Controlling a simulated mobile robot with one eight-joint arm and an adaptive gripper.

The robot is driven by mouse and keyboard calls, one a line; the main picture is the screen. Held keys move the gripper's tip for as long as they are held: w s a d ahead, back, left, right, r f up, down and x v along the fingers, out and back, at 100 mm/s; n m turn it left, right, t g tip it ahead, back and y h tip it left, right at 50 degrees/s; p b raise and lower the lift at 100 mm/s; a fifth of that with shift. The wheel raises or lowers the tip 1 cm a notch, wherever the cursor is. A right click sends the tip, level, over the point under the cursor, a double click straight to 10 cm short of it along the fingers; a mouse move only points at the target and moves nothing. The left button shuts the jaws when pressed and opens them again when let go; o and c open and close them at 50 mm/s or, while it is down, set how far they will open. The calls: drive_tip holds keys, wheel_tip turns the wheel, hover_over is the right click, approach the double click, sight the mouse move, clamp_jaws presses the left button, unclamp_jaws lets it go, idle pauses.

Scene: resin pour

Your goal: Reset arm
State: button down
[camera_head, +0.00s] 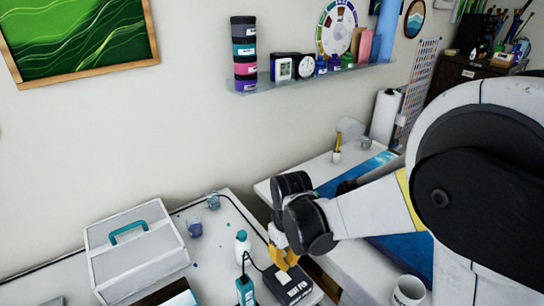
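My arm reaches in from the right side of the head view. Its dark wrist joint is near the middle of the picture. My gripper (284,262), with yellow fingers, points down just above a black box-shaped device (293,284) on the white table. The fingertips overlap the device in the picture, and I cannot tell whether they touch it. The gap between the fingers is too small and partly hidden to judge.
On the left table (240,208) stand a white case with a teal handle (137,250), small cups (194,227), a white bottle (243,246) and a teal bottle (245,290). A white mug (408,291) stands below my arm. A wall shelf (300,80) holds jars and clocks.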

drive_tip(key=s+d+r+m+t+b, duration=0.3)
drive_tip(key=s+d+b, duration=0.2)
drive_tip(key=d, duration=0.1)
drive_tip(key=s+d+r+m+t+b, duration=0.3)
drive_tip(key=s+d+t+b, duration=0.1)
drive_tip(key=d, duration=0.3)
drive_tip(key=shift+s+d+m+b, duration=0.25)
drive_tip(key=shift+s+m+b, duration=0.2)
drive_tip(key=shift+s, duration=0.45)
